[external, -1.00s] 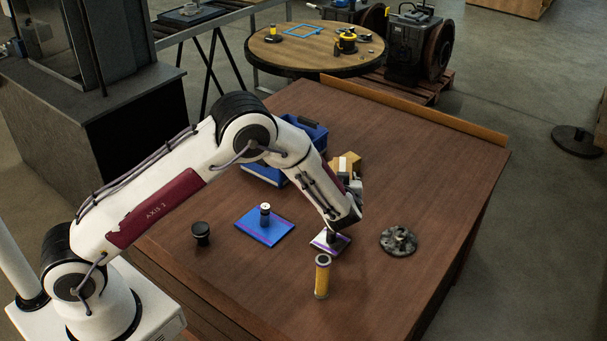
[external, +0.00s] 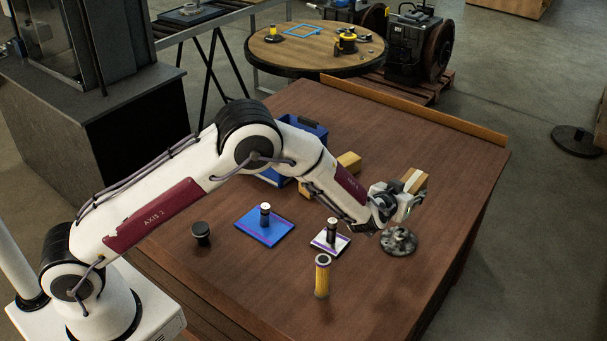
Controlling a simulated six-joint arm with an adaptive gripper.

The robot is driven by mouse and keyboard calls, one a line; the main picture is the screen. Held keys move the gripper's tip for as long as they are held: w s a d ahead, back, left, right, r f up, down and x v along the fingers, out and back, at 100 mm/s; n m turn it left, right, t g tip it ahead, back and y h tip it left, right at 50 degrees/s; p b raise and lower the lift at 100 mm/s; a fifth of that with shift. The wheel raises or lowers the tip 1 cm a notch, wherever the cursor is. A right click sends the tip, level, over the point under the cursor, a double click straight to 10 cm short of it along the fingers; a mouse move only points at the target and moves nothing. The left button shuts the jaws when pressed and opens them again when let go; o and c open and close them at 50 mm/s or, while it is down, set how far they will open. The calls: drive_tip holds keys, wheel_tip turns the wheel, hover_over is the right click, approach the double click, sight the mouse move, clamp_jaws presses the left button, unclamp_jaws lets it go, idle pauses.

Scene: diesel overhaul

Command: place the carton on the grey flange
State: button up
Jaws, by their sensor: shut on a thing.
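The carton (external: 414,181), a tan box with a pale stripe, is in my gripper (external: 408,196), at the right side of the table. My gripper is shut on it and partly hides it. The grey flange (external: 399,243), a round part with a rough top, lies on the table just below the gripper in the picture. The carton appears above the flange and apart from it. The exact height cannot be told.
A second tan box (external: 349,162) lies behind my arm by a blue bin (external: 305,127). A yellow filter (external: 322,275), a white pad (external: 341,247) and a blue pad (external: 253,231) bearing dark cylinders, and a black cap (external: 201,235) stand nearer. The table's front right is clear.

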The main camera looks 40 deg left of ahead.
hover_over(401, 231)
drive_tip(key=shift+w+f, duration=0.1)
drive_tip(key=shift+f, duration=2.95)
drive_tip(key=shift+f, duration=0.1)
drive_tip(key=shift+f, duration=1.8)
drive_tip(key=shift+f, duration=0.1)
drive_tip(key=o, duration=1.3)
drive_tip(key=shift+f, duration=0.1)
